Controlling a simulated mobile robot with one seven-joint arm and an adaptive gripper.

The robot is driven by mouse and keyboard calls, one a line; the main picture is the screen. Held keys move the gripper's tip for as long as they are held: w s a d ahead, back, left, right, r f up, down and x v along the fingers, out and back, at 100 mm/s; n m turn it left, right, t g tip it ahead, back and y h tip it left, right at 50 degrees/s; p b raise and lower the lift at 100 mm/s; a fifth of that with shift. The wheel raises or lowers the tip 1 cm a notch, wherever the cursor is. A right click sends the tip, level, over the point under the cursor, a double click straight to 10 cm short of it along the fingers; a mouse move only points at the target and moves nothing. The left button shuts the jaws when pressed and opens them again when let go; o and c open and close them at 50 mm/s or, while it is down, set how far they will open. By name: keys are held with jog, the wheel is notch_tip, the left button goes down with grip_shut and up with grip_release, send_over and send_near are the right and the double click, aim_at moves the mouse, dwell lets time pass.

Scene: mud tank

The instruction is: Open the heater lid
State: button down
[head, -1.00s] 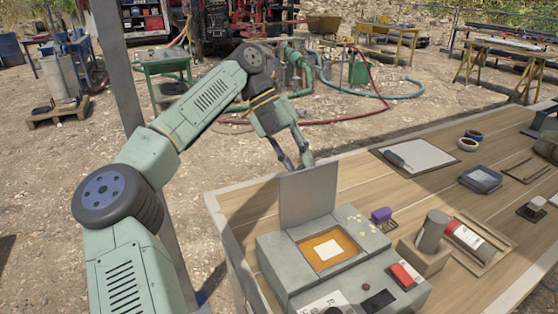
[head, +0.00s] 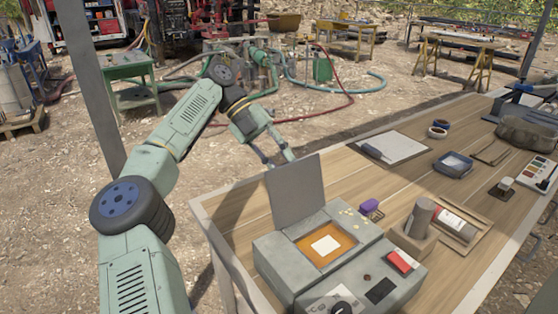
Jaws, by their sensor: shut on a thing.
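The heater (head: 345,245) is a grey-green box on the near left part of the wooden table. Its grey lid (head: 296,192) stands raised, close to upright, at the box's far left side. The opening under it shows an orange recess (head: 307,247) with a pale square (head: 325,245) in the middle. My gripper (head: 279,160) is behind the lid's top edge and shut on the lid. Its fingertips are partly hidden by the lid, so the exact contact does not show.
On the heater's front are a red block (head: 400,260) and a dark knob (head: 341,308). A clipboard (head: 398,147) and small trays lie farther back. A post (head: 92,80) rises at left.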

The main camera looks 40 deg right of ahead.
jog(key=shift+s+a+f+y, duration=0.1)
jog(key=shift+f+y, duration=0.05)
jog(key=shift+f, duration=0.35)
jog(key=shift+s+a+f+y, duration=0.1)
jog(key=shift+f+y, duration=0.05)
jog(key=shift+f, duration=0.35)
jog(key=c, duration=1.8)
grip_release()
jog(key=o, duration=0.3)
jog(key=shift+w+a, duration=0.1)
jog(key=shift+a, duration=0.05)
jog(key=shift+o, duration=1)
jog(key=shift+d, duration=0.35)
jog(key=shift+w, duration=0.1)
jog(key=shift+a+r, duration=0.2)
jog(key=shift+r, duration=0.15)
